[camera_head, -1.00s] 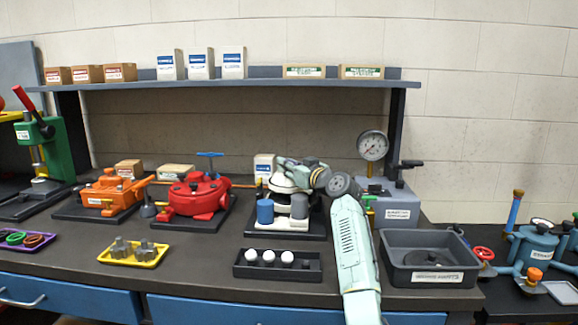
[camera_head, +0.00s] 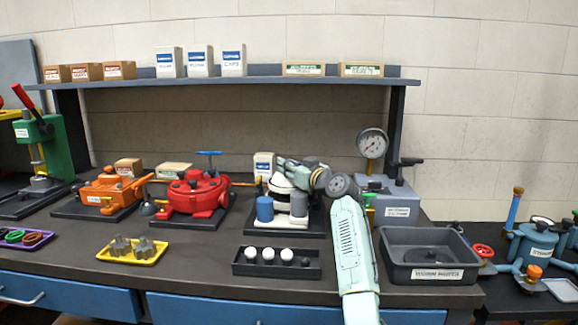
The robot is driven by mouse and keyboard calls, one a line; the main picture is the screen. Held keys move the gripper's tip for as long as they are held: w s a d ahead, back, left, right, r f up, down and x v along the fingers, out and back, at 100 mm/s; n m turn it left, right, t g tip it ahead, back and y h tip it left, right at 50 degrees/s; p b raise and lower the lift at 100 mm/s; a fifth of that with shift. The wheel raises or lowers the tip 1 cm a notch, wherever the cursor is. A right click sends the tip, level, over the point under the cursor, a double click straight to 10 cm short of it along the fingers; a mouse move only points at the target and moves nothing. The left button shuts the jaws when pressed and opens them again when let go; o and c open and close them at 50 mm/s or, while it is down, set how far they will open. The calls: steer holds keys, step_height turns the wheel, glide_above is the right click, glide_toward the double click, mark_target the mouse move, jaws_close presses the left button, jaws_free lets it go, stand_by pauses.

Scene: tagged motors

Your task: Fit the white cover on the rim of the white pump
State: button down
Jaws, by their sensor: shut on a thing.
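The white pump (camera_head: 282,223) stands on a dark base plate at the middle of the bench, with a blue cylinder (camera_head: 265,209) and a grey cylinder (camera_head: 299,205) at its front. My gripper (camera_head: 280,174) is over the top of the pump, reaching in from the right. It is shut on the white cover (camera_head: 280,184), which shows as a pale rounded piece under the fingers. The cover is at the pump's top. My gripper and the small view hide the rim, so I cannot tell whether the cover is seated or level.
A black tray (camera_head: 243,268) with white knobs lies in front of the pump. A grey bin (camera_head: 432,273) and a gauge unit (camera_head: 398,207) stand to the right. A red pump (camera_head: 194,195) is to the left. A shelf (camera_head: 250,83) with boxes runs above.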

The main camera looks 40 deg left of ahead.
steer(key=shift+s+f+b, duration=0.1)
steer(key=shift+f+b, duration=0.6)
steer(key=shift+f, duration=0.35)
steer(key=shift+f, duration=0.3)
steer(key=shift+a+r, duration=0.1)
steer(key=shift+a, duration=0.05)
stand_by(0.4)
